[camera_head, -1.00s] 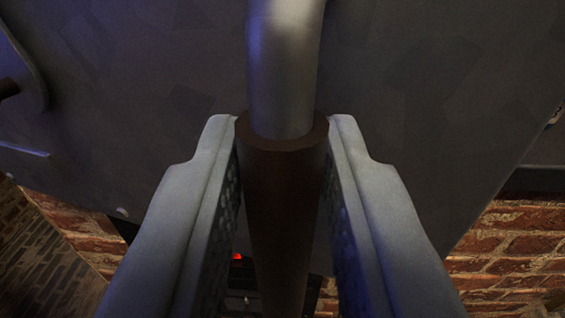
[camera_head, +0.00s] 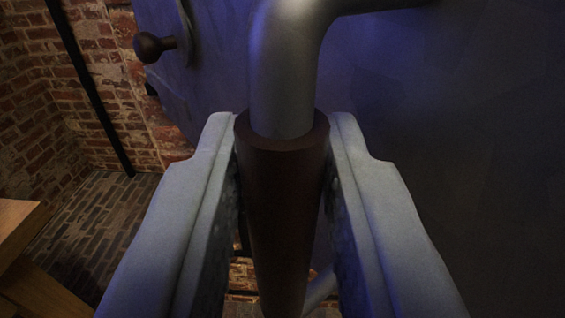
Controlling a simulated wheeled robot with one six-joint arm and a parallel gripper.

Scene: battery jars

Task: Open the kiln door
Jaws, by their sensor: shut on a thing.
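The kiln door (camera_head: 420,130) is a large dark grey metal panel filling the upper right. Its handle (camera_head: 283,70) is a bent grey metal bar with a dark brown grip sleeve (camera_head: 283,190). My gripper (camera_head: 283,150) is shut on the brown sleeve, one finger on each side. The handle's bend joins the door at the top of the view. A dark round knob (camera_head: 152,46) on a short stem stands at the door's left part. The door's hinge side and the kiln's inside are not in view.
A brick wall (camera_head: 110,60) with a thin black vertical pipe (camera_head: 95,95) stands at the left. A brick-patterned floor (camera_head: 95,215) lies below it. A wooden table corner (camera_head: 18,225) shows at the lower left.

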